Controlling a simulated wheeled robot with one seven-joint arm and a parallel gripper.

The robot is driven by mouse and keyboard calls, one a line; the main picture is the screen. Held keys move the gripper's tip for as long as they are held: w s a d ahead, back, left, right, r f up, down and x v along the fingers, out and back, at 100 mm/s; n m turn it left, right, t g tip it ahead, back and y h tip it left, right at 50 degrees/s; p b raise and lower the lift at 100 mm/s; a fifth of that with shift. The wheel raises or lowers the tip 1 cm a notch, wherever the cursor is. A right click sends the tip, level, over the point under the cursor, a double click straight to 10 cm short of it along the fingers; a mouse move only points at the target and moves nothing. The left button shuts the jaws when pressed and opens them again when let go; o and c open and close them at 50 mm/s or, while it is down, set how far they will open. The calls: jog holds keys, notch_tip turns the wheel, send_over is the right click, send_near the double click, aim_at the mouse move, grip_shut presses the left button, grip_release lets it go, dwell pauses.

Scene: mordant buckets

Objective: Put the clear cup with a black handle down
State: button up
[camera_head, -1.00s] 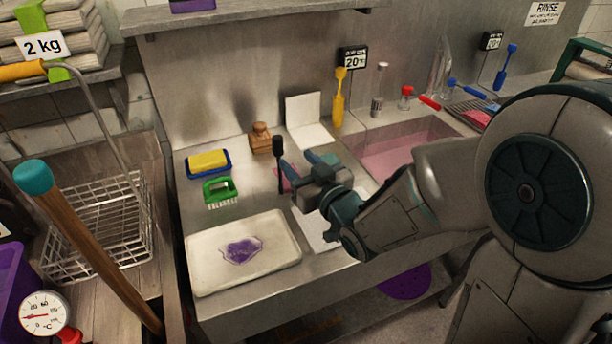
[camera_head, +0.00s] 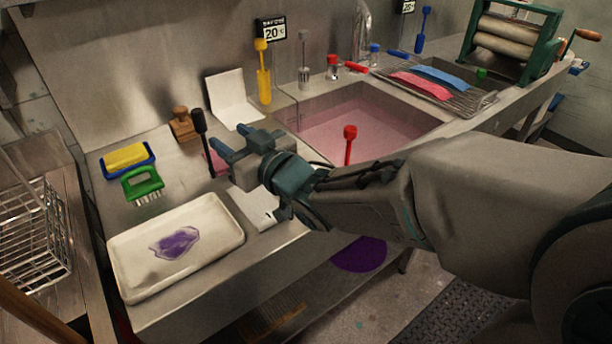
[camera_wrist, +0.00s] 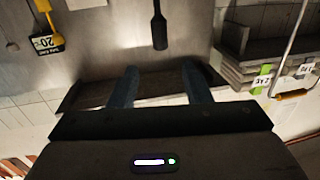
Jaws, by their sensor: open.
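A black handle (camera_head: 200,122) stands upright on the steel counter, just left of my gripper in the head view. It also shows in the wrist view (camera_wrist: 159,33), beyond the fingertips and between their lines. A clear cup body cannot be made out at its lower end; a pink patch (camera_head: 215,160) shows there, partly behind my fingers. My gripper (camera_head: 221,152) is open, its fingers pointing left toward the handle. In the wrist view the gap between the fingers (camera_wrist: 161,78) is empty.
A white tray (camera_head: 120,285) with a purple patch lies at the front left. A green brush (camera_head: 142,184), yellow sponge (camera_head: 126,156) and wooden block (camera_head: 183,123) stand behind it. A sink (camera_head: 400,120) with pink liquid is right, with a red-topped tool (camera_head: 350,133) in it.

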jog(key=d+f+m+g+h, duration=0.1)
jog(key=d+f+m+h, duration=0.1)
jog(key=d, duration=0.3)
jog(key=d+f+m+g+h, duration=0.1)
jog(key=d+f+h, duration=0.3)
jog(key=d, duration=0.1)
jog(key=s+d+f+m+g+h, duration=0.1)
jog(key=d+f+m+h, duration=0.1)
jog(key=d, duration=0.4)
jog(key=shift+d+f+m+g+h, duration=0.1)
jog(key=shift+f+m+g+h, duration=0.3)
jog(key=shift+h, duration=0.6)
jog(key=s+d+f+m+g, duration=0.1)
jog(key=s+d+f+g, duration=0.1)
jog(key=s, duration=0.5)
jog(key=s+d+f+m+g+h, duration=0.1)
jog(key=s+d+f+g, duration=0.1)
jog(key=s+d+g, duration=0.2)
jog(key=shift+s+g, duration=0.9)
jog(key=shift+s, duration=0.65)
notch_tip(320, 180, up, 8)
jog(key=p, duration=0.7)
jog(key=shift+d+f+m+t+h, duration=0.15)
jog(key=shift+f+m+t+h, duration=0.1)
jog(key=shift+m+t+h, duration=0.05)
jog(key=shift+w, duration=0.15)
